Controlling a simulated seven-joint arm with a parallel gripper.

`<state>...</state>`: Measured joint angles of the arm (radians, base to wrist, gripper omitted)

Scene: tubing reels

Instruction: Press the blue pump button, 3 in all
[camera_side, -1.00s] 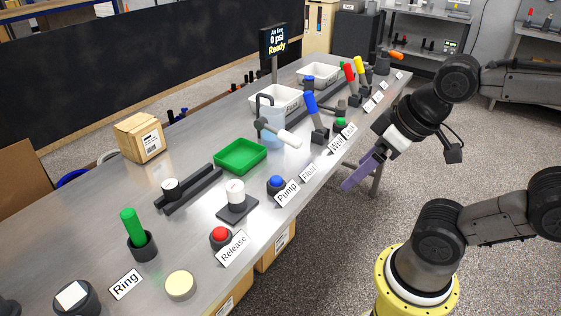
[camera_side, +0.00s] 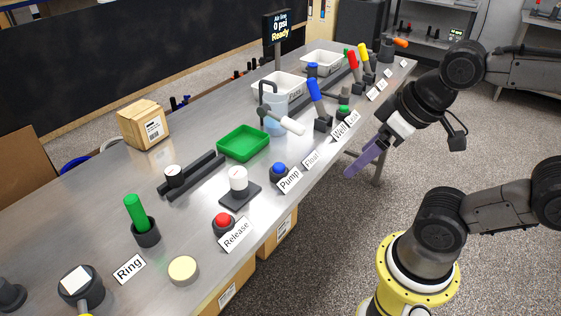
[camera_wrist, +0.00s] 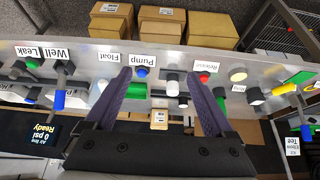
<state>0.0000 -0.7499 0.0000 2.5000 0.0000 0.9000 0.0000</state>
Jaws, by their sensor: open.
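The blue pump button (camera_side: 279,168) stands in a black housing on the front part of the bench, behind the "Pump" label (camera_side: 289,180). In the wrist view the blue button (camera_wrist: 142,71) shows between my purple fingers, nearer the left one. My gripper (camera_side: 350,171) is beyond the bench's front edge in the side view, apart from the button, with nothing held. In the wrist view my gripper (camera_wrist: 160,73) has its fingers spread wide. The display (camera_side: 278,27) reads "Air line 0 psi Ready".
A red button (camera_side: 223,219) by "Release" and a white knob (camera_side: 238,179) are near the blue button. A green tray (camera_side: 243,142) lies behind it. Blue, red and yellow levers stand farther along. A green peg (camera_side: 133,210) and cardboard box (camera_side: 143,124) are left. Space before the bench is open.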

